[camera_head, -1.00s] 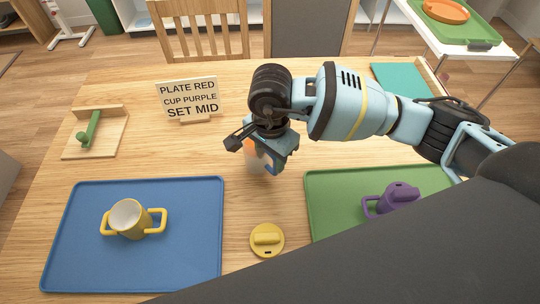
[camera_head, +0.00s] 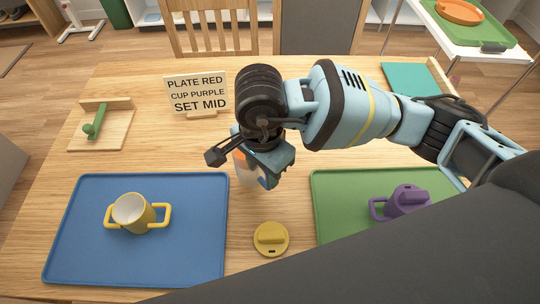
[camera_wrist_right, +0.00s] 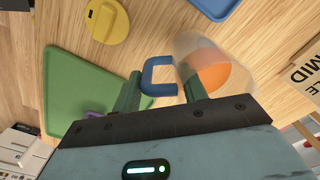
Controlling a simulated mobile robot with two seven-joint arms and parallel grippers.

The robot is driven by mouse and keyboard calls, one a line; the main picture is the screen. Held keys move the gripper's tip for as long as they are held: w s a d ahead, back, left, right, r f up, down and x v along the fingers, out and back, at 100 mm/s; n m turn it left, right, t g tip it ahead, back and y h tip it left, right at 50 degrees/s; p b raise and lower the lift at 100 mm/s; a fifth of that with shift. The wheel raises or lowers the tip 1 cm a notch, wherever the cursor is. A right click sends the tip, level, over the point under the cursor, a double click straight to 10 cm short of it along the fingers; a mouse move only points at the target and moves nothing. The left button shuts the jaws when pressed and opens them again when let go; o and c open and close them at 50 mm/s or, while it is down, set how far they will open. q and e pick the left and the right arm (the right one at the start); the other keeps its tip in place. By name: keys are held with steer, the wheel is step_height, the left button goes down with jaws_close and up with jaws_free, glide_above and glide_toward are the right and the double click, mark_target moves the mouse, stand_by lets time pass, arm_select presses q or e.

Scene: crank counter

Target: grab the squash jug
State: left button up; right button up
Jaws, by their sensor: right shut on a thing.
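The squash jug (camera_head: 243,168) is a clear vessel with orange squash inside and a blue handle. In the head view it is partly hidden behind my right gripper (camera_head: 264,178). In the right wrist view the jug (camera_wrist_right: 218,72) is at the upper right, with its blue handle (camera_wrist_right: 152,78) toward the fingers. My right gripper (camera_wrist_right: 163,90) is shut on the jug's handle, one finger on each side of it. I cannot tell whether the jug's base touches the table. My left gripper is not in view.
A blue tray (camera_head: 80,220) with a yellow two-handled cup (camera_head: 133,212) is at left. A green tray (camera_head: 335,195) with a purple cup (camera_head: 408,200) is at right. A yellow lid (camera_head: 271,238) lies between them. A sign (camera_head: 197,94) stands behind, left of my arm.

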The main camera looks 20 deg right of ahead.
steer(key=shift+s+a+r+b, duration=0.2)
steer(key=shift+s+a+r, duration=0.05)
steer(key=shift+s+a, duration=1.4)
steer(key=shift+s+a+r+b, duration=0.2)
steer(key=shift+s+a, duration=1.4)
steer(key=shift+s, duration=0.05)
steer(key=shift+a, duration=0.1)
